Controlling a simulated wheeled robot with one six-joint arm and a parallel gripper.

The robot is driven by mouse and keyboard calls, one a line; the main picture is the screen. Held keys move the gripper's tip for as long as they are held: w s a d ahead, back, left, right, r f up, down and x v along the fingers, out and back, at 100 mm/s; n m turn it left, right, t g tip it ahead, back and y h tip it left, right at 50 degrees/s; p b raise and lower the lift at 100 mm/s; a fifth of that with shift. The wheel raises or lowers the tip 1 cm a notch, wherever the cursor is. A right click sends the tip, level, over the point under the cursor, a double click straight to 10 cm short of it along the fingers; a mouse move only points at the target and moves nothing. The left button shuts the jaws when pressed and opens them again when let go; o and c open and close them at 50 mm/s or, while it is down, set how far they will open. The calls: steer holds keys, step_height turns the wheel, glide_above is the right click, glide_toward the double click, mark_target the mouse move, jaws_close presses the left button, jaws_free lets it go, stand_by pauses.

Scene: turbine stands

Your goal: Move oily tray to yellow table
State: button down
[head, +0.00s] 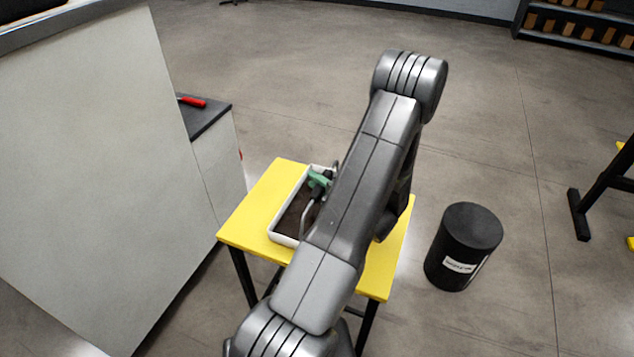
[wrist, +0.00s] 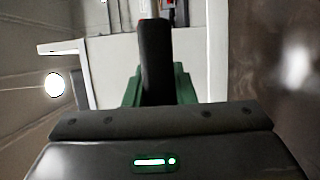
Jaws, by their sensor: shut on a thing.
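The oily tray (head: 284,238) has a white rim and a dark brown inside. In the head view it is over the left part of the yellow table (head: 250,215) and looks level, seemingly resting on the top. A grey bent handle (head: 306,216) with a green grip (head: 318,178) rises over it. My gripper (head: 320,190) is shut on the green grip. In the wrist view a dark finger (wrist: 155,60) stands in front of the green grip (wrist: 185,85), with the brown inside at the right. My arm hides the tray's right side.
A black bin (head: 466,240) with a white label stands right of the table. A large pale cabinet (head: 90,170) and a low dark-topped unit (head: 210,118) with a red-handled tool (head: 192,101) are at the left. A shelf rack (head: 580,30) stands far right.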

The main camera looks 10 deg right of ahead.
steer(key=shift+f, duration=0.25)
steer(key=c, duration=1)
jaws_free()
steer(key=shift+o, duration=0.2)
steer(key=v, duration=0.7)
steer(key=x, duration=0.6)
steer(key=shift+w+a+r, duration=0.1)
steer(key=shift+w+a, duration=0.2)
steer(key=shift+w, duration=0.1)
